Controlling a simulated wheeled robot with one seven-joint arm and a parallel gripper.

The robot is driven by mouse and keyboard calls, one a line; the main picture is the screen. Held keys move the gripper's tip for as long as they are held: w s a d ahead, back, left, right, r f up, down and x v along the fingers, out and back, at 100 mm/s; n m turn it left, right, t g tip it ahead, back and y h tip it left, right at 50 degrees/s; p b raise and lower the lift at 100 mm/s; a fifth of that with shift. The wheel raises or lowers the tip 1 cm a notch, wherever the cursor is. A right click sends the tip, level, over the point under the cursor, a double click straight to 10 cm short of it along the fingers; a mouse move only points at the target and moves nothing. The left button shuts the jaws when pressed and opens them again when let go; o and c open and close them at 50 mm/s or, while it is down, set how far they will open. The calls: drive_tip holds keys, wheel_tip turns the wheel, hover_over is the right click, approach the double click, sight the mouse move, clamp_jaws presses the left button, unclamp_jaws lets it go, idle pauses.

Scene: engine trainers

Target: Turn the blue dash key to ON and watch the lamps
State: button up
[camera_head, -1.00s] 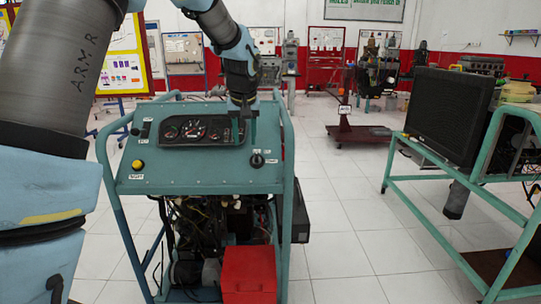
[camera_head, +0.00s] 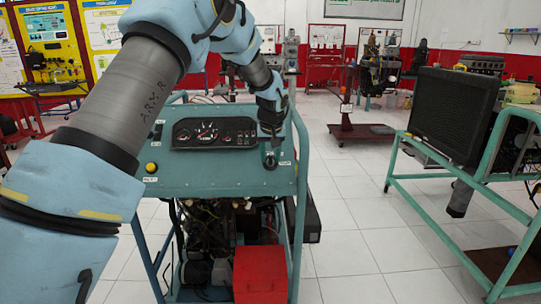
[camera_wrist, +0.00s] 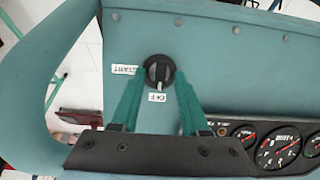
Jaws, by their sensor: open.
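The dash key (camera_wrist: 160,72) is a dark round switch with a pale tab, set in the blue-green dash panel (camera_wrist: 225,55). Its tab points toward the OFF label (camera_wrist: 157,97) in the wrist view; a START label (camera_wrist: 124,69) is beside it. My gripper (camera_wrist: 159,76) is open, its green fingers on either side of the key, with no clear contact. In the head view my gripper (camera_head: 273,143) is just above the key (camera_head: 270,160). The gauge cluster (camera_head: 213,133) is left of it; no lit lamp can be made out.
A yellow button (camera_head: 151,167) is at the panel's left. The green tube frame (camera_head: 301,190) rises close to the right of the key. A red box (camera_head: 260,275) is below. A stand with a radiator (camera_head: 452,115) is at right, with open floor between.

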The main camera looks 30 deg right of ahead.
drive_tip(key=shift+f, duration=0.2)
drive_tip(key=shift+c, duration=0.2)
clamp_jaws()
idle(0.4)
